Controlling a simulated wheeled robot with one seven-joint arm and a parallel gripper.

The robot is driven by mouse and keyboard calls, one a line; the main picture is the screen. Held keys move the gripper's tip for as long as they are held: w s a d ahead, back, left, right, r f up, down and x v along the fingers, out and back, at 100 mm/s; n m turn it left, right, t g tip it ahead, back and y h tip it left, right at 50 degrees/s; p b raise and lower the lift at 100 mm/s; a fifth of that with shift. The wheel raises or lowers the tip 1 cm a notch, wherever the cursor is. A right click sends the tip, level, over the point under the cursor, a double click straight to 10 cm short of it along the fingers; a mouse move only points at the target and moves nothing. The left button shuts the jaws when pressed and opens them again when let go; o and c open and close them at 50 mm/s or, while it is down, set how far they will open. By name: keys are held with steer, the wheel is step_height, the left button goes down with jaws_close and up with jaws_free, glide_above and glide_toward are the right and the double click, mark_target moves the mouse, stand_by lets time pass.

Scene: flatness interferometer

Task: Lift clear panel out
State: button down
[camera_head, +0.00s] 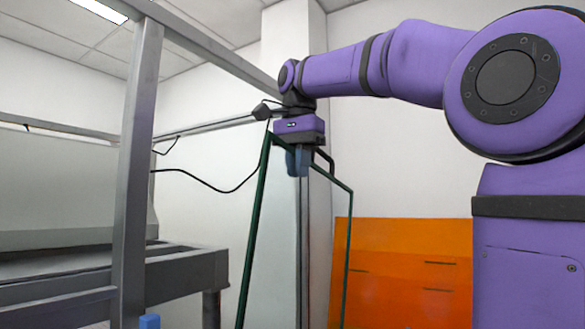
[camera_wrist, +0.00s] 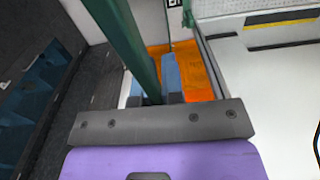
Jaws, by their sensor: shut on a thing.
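The clear panel (camera_head: 254,230) is a tall glass-like sheet with dark green edges, standing nearly upright in the middle of the head view. Its lower end runs out of the picture, so I cannot tell what its bottom touches. My gripper (camera_head: 298,162) points down at the panel's top edge, its blue fingers shut on that edge. In the wrist view, the panel's green edge (camera_wrist: 128,42) passes between the blue fingers of my gripper (camera_wrist: 154,86).
A grey metal frame (camera_head: 135,170) with a post and overhead rail stands left of the panel, with a dark bench (camera_head: 180,275) behind. A black cable (camera_head: 205,184) hangs between them. An orange panel (camera_head: 405,270) stands at the back right.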

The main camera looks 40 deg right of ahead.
steer(key=shift+s+d+r, duration=0.1)
steer(key=shift+s+d, duration=0.1)
steer(key=shift+s, duration=0.35)
steer(key=shift+s+d+r, duration=0.1)
steer(key=shift+s+d, duration=0.05)
steer(key=shift+s, duration=0.35)
